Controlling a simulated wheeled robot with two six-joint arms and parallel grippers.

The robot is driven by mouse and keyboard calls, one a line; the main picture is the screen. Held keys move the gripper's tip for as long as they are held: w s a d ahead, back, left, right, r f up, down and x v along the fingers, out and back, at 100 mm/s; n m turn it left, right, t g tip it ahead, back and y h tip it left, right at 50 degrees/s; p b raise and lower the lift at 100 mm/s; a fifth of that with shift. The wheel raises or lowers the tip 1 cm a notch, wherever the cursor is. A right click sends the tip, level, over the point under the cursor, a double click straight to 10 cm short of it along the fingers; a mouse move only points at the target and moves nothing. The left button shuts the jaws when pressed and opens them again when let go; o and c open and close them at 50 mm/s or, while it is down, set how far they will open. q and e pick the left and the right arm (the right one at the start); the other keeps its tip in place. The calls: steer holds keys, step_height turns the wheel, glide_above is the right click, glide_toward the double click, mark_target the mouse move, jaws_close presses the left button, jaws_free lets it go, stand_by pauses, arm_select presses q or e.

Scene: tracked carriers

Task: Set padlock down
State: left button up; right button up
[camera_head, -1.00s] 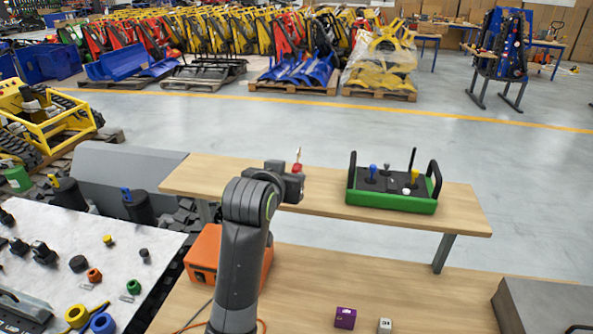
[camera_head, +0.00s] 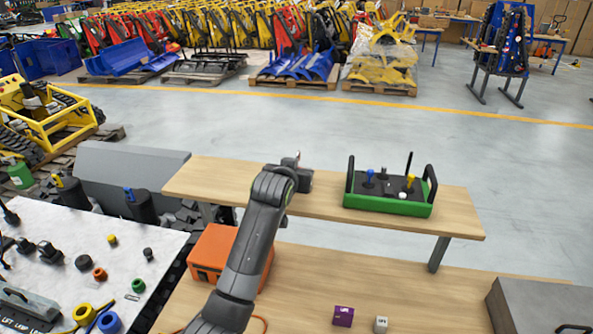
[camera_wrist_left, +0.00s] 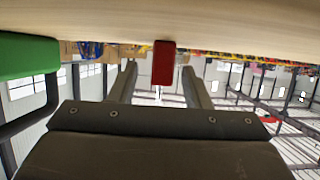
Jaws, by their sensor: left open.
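The red padlock (camera_wrist_left: 163,64) shows in the left wrist view, which looks upside down. Its body is against the pale wood of the raised shelf (camera_wrist_left: 230,22), and its thin shackle points away from the wood. My left gripper (camera_wrist_left: 163,72) is open, with one finger on each side of the padlock and a clear gap to both. In the head view my left gripper (camera_head: 296,160) is over the middle of the raised shelf (camera_head: 230,180), and the padlock is hidden there. I cannot tell whether the padlock rests fully on the wood. My right gripper is not in view.
A green control box (camera_head: 390,208) with black handles and joysticks stands on the shelf to the right. An orange case (camera_head: 213,250) sits below the shelf. A purple block (camera_head: 343,316) and a white block (camera_head: 381,324) lie on the lower table. The shelf's left part is clear.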

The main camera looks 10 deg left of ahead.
arm_select(q)
steer(key=shift+x, duration=1.4)
steer(key=shift+a, duration=0.1)
jaws_close()
